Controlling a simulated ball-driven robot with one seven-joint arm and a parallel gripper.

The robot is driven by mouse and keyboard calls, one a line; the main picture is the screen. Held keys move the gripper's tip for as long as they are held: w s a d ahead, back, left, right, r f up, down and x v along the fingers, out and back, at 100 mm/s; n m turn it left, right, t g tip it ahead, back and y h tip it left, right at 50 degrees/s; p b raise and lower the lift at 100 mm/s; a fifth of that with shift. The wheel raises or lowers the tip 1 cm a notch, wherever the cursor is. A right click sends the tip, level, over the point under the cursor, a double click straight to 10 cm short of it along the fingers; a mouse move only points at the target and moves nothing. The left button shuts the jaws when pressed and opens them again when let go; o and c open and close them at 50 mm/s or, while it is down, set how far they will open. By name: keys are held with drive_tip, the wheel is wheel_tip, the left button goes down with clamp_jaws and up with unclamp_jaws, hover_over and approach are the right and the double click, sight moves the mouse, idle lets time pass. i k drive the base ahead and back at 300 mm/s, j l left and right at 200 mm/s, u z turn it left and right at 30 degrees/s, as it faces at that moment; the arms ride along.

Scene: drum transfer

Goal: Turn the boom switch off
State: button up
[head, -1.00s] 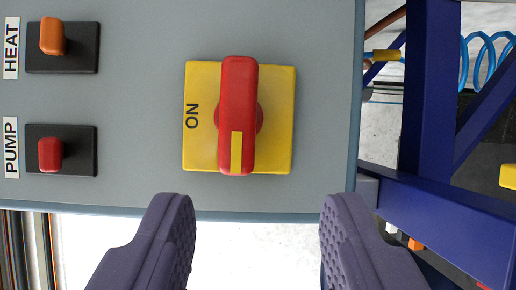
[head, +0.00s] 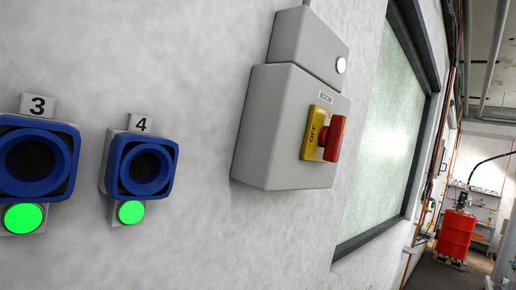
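The boom switch is a red rotary handle (head: 334,138) on a yellow plate (head: 313,132). It sits on the front of a grey wall box (head: 285,130) labelled BOOM, right of the middle of the head view. The word OFF shows on the plate to the left of the handle. I see the switch obliquely, and the handle hides the plate's right part, so its exact angle is hard to tell. My gripper is not in view, and nothing touches the switch.
Two blue round ports numbered 3 (head: 38,158) and 4 (head: 143,167), with green lights below, are on the wall at left. A smaller grey box with a white light (head: 341,65) tops the boom box. A framed window (head: 385,130) and a distant red drum (head: 457,234) are at right.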

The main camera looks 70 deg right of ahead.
sight(331, 138)
drive_tip(key=z, duration=1.75)
